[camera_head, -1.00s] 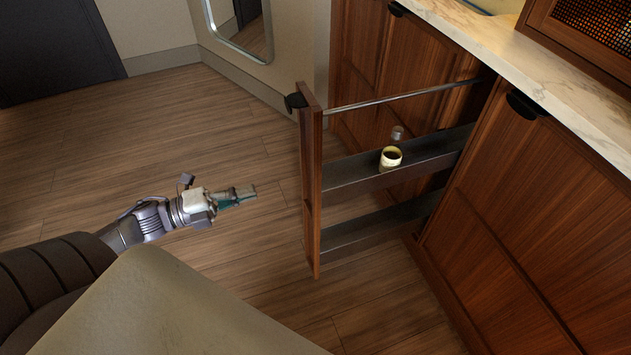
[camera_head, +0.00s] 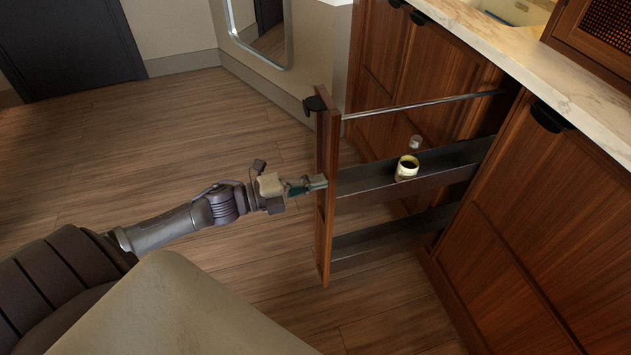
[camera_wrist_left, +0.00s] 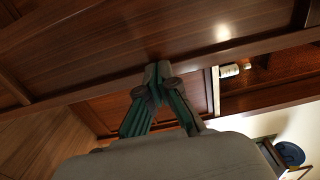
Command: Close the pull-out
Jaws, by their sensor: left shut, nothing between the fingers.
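The pull-out (camera_head: 325,225) stands drawn out from the wooden cabinet, with a narrow wood front, a black handle (camera_head: 314,104) at its top, a metal rail and two dark shelves. My left gripper (camera_head: 322,182) is shut and empty, its fingertips at the outer face of the front, about mid-height. Whether they touch it I cannot tell. In the left wrist view, the closed fingertips (camera_wrist_left: 158,72) point at a wood panel. My right gripper is not in view.
Cabinet doors (camera_head: 540,210) flank the pull-out under a marble counter (camera_head: 540,75). The floor (camera_head: 180,130) on the left is clear.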

